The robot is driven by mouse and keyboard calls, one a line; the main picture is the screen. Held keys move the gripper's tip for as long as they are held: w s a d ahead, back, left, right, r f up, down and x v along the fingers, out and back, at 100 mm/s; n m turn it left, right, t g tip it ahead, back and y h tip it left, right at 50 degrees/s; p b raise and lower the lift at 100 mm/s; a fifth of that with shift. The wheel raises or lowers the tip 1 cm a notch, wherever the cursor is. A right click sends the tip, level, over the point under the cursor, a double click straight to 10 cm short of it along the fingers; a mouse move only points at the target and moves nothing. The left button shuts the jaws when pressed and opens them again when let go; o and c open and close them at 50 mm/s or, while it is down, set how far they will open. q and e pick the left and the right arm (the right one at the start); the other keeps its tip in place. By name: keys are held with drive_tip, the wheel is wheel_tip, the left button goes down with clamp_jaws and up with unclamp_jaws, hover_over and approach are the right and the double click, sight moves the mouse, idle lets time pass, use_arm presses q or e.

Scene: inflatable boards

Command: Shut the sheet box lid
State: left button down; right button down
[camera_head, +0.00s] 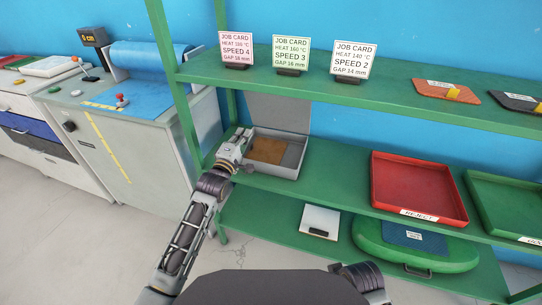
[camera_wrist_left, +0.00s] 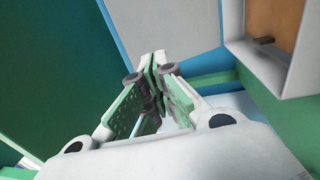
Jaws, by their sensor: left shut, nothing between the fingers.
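The sheet box (camera_head: 293,158) is a grey box on the middle green shelf with a brown sheet (camera_head: 268,150) inside. Its grey lid (camera_head: 288,114) stands open and upright at the back. My left gripper (camera_head: 243,134) is at the left side of the box, shut and empty, beside the box rather than in it. In the left wrist view the shut fingers (camera_wrist_left: 153,68) point toward the lid's grey panel (camera_wrist_left: 165,25), with the box wall (camera_wrist_left: 236,25) to the right. Whether the fingertips touch the lid cannot be told. My right gripper is not in view.
A green shelf post (camera_head: 182,95) stands left of the box. The upper shelf (camera_head: 400,102) with job cards (camera_head: 291,54) runs above. A red reject tray (camera_head: 415,185) is to the right, with bare shelf between.

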use_arm(q)
drive_tip(key=shift+s+a+f, duration=0.15)
drive_tip(key=shift+s+f, duration=0.2)
drive_tip(key=shift+f, duration=0.4)
drive_tip(key=shift+s+a+f, duration=0.1)
drive_tip(key=shift+s+f, duration=0.25)
drive_tip(key=shift+f, duration=0.4)
drive_tip(key=shift+r, duration=0.1)
drive_tip(key=s+a+r+p, duration=0.2)
drive_tip(key=s+r+p, duration=0.3)
drive_tip(key=p, duration=0.2)
drive_tip(key=shift+s+p, duration=0.35)
idle(1.0)
drive_tip(key=shift+f, duration=0.1)
idle(0.3)
